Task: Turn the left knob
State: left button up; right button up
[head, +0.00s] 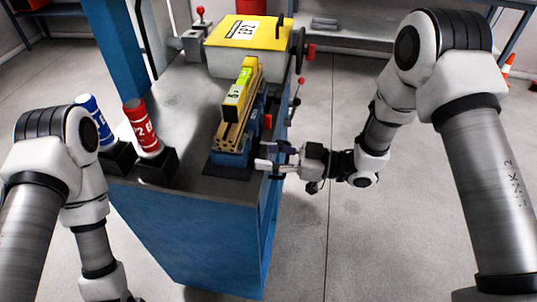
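Several red handles show in the head view, and I cannot tell which is the left knob. A red ball on a lever (200,11) stands at the back left of the bench. A red knob (311,51) sits on the dark wheel at the right of the yellow-topped box. A smaller red knob (300,81) is below it, and a red part (268,121) is on the blue fixture (232,157). My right gripper (265,156) points left beside this fixture, at the bench's right edge. Its finger opening is too small to tell, as is contact. My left gripper is below the picture.
The blue bench (190,235) has a grey top. A red cylinder (141,126) and a blue cylinder (94,121) lean in black holders at its left. The yellow-topped box (250,33) stands behind. A blue post (113,45) rises at the left. Floor right of the bench is clear.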

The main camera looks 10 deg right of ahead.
jog(key=shift+r+m+p, duration=0.15)
jog(key=shift+m+p, duration=0.8)
jog(key=shift+m, duration=0.45)
jog(key=shift+f, duration=0.2)
jog(key=o, duration=1.1)
jog(key=shift+o, duration=0.2)
jog(key=v, duration=1.2)
